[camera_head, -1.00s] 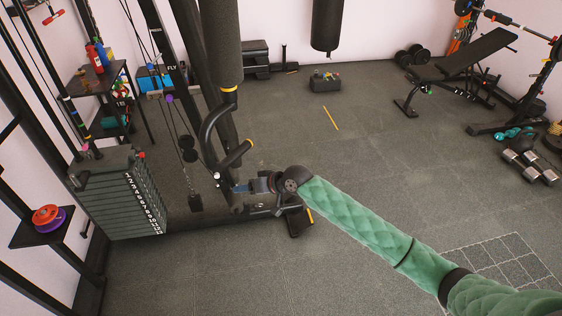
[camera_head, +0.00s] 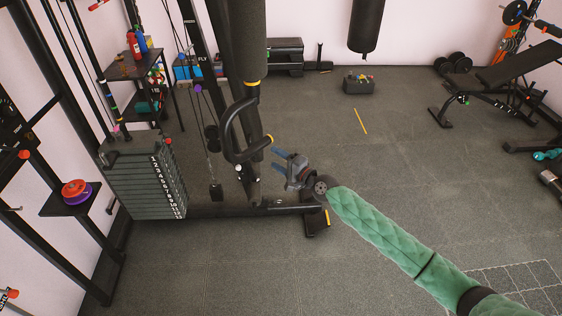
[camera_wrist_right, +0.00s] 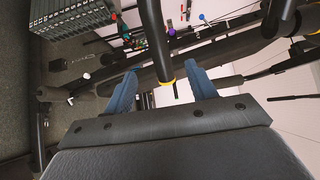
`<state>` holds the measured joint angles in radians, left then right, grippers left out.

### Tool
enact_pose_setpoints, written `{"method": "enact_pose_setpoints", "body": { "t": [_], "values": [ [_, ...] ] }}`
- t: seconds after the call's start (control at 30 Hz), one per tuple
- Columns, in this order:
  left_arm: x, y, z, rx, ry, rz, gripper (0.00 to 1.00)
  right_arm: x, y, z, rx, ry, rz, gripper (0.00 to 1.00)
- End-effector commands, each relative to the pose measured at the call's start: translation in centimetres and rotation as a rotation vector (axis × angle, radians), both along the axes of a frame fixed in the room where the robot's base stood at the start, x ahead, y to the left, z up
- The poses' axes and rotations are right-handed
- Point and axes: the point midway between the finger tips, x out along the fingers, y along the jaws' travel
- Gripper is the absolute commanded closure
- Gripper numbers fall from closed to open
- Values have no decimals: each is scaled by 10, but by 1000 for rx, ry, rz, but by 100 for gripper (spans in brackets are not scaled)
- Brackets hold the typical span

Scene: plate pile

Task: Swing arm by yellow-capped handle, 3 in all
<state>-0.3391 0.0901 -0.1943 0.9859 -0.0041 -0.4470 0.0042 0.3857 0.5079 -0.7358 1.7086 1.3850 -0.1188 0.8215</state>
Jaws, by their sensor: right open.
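The machine's swing arm hangs from a padded upright (camera_head: 237,40). Its black curved handle (camera_head: 228,125) ends in a short grip with a yellow cap (camera_head: 269,139). My right gripper (camera_head: 276,160) has blue fingers, spread and empty, just below and right of the capped end. In the right wrist view the handle (camera_wrist_right: 155,35) comes down from the top, and its yellow-ringed end (camera_wrist_right: 167,81) appears between the open fingers (camera_wrist_right: 163,85). Neither finger visibly touches it; the depth gap is hard to judge. My left gripper is in neither view.
A weight stack (camera_head: 150,180) stands left of the swing arm, with a cable and small weight (camera_head: 215,190) between. The machine's base bar (camera_head: 200,212) runs along the floor under my gripper. A bench (camera_head: 520,65) is far right.

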Motion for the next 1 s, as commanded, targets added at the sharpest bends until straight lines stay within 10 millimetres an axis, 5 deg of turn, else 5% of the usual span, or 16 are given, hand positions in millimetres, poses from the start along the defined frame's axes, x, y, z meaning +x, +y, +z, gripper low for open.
{"method": "enact_pose_setpoints", "body": {
  "t": [0.63, 1.0],
  "values": [
    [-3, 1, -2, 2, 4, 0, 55, 37, 38, -1, -2, -1, 1, 44],
    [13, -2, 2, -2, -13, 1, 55, 57, 59, -1, -1, -1, 1, 44]
  ]
}}
